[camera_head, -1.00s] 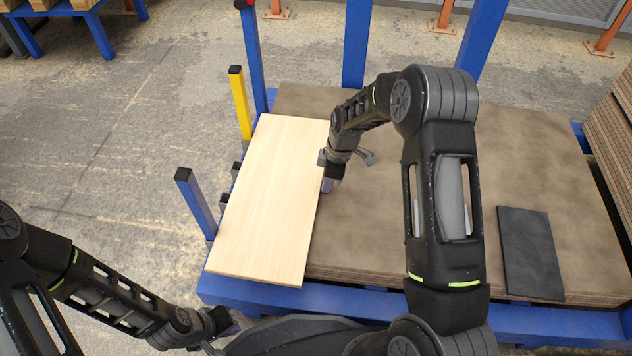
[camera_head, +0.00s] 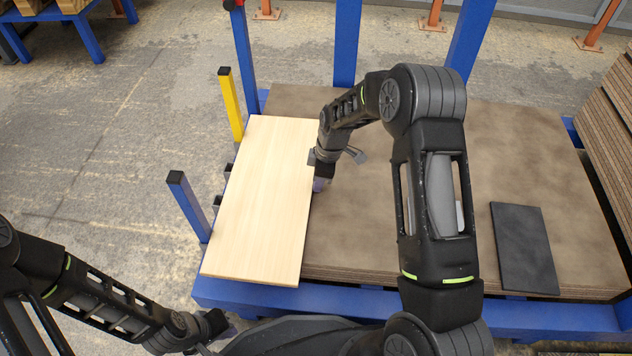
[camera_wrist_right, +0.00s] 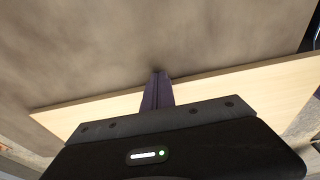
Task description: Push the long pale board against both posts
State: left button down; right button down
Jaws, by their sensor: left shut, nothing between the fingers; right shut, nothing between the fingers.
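The long pale board (camera_head: 262,200) lies flat at the left side of the brown stack. Its left long edge is close to the yellow post (camera_head: 230,103) and the blue post (camera_head: 188,205); I cannot tell whether it touches them. My right gripper (camera_head: 318,184) is shut and empty, low beside the board's right long edge. In the right wrist view its closed fingers (camera_wrist_right: 158,90) overlap the edge of the board (camera_wrist_right: 240,90); contact is not clear. My left gripper (camera_head: 222,326) is shut and empty near the front left, clear of the board.
The brown stack (camera_head: 370,240) rests on a blue frame (camera_head: 540,316) with tall blue uprights at the back. A dark panel (camera_head: 525,247) lies at its right. Another brown stack (camera_head: 610,120) stands at the far right. The floor left of the posts is open.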

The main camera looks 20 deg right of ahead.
jog(key=shift+s+d, duration=0.45)
jog(key=shift+d, duration=0.05)
jog(key=shift+d, duration=0.1)
notch_tip(320, 180, up, 7)
jog(key=p, duration=0.4)
jog(key=shift+p, duration=0.35)
dwell(0.3)
